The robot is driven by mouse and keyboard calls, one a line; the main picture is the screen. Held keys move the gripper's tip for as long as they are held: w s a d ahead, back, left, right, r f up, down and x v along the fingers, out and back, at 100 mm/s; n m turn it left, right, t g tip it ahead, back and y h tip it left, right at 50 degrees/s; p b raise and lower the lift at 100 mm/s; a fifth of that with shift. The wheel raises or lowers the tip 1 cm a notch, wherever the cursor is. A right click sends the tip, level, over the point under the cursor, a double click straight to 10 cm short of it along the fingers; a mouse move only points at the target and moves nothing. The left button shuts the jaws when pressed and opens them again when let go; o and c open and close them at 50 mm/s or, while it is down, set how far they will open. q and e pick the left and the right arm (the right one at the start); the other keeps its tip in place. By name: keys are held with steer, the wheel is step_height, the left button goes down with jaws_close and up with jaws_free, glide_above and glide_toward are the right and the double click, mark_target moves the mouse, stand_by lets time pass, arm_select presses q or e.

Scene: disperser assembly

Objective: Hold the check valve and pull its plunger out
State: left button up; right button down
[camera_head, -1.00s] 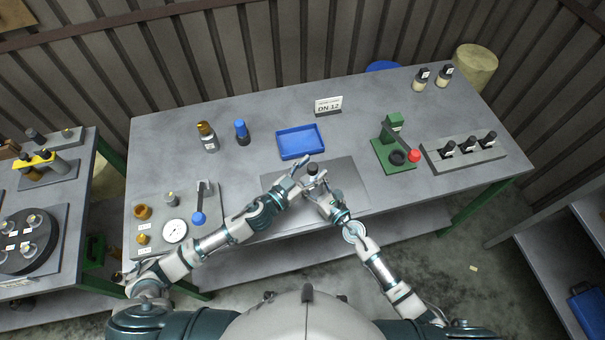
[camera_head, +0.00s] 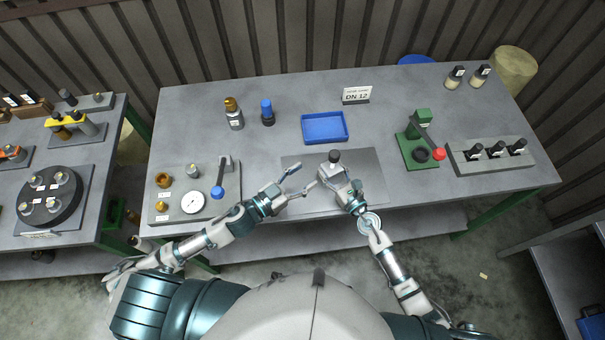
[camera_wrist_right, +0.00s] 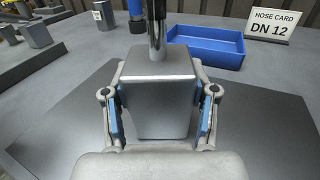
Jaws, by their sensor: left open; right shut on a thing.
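The check valve is a grey block-shaped body (camera_wrist_right: 157,95) with a dark, shiny stem (camera_wrist_right: 157,35) standing up from its top in the right wrist view. In the head view its black top (camera_head: 334,156) shows above the grey mat. My right gripper (camera_head: 334,175) is shut on the valve body, with a blue pad at each side in the wrist view. The valve's upper end is cut off there.
A blue tray (camera_head: 325,140) and a DN 12 card (camera_head: 357,97) stand behind. A green press (camera_head: 420,147) with a red knob and a grey rack (camera_head: 458,165) of dark-topped parts are at right. A gauge fixture (camera_head: 168,217) is at left. The grey mat (camera_head: 366,170) is mostly clear.

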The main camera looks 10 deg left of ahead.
steer(key=shift+c, duration=1.2)
jaws_free()
